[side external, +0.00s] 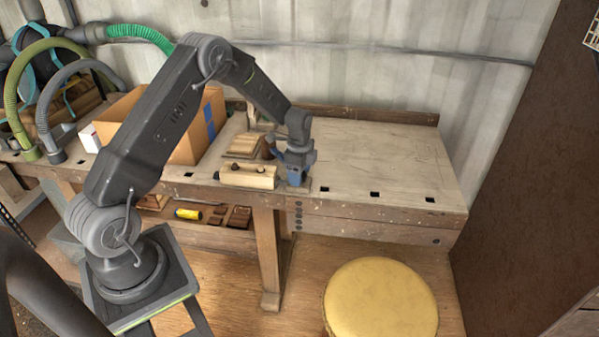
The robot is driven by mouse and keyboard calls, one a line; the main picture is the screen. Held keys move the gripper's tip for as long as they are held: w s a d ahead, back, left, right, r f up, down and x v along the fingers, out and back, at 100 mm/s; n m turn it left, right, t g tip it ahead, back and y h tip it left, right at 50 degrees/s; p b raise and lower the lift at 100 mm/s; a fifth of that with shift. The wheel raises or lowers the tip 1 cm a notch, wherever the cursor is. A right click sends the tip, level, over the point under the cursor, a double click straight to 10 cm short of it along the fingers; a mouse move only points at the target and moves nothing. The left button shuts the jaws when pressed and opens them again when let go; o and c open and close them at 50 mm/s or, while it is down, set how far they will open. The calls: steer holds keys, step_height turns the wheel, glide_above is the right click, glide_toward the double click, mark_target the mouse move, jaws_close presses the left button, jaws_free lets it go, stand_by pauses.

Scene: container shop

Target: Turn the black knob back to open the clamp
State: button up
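A light wooden block (247,178) lies at the front edge of the workbench, with small dark parts on its top and a dark tip at its left end. A blue part (296,174) stands just right of it at the bench edge; I cannot tell for sure whether it is the clamp. My gripper (283,153) is low over the bench, close to the blue part and the right end of the block. Its fingers are small and dark here, so whether they are open or shut is unclear. I cannot make out the black knob.
The workbench top (370,150) is clear to the right, apart from square holes. A cardboard box (190,135) and a wooden piece (244,146) stand left and behind. A yellow stool (381,300) stands in front. Hoses (22,95) are at far left.

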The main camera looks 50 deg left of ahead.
steer(key=c, duration=0.8)
steer(key=shift+n, duration=0.4)
steer(key=n, duration=1.4)
steer(key=shift+n, duration=0.4)
steer(key=n, duration=0.7)
steer(key=shift+r, duration=0.1)
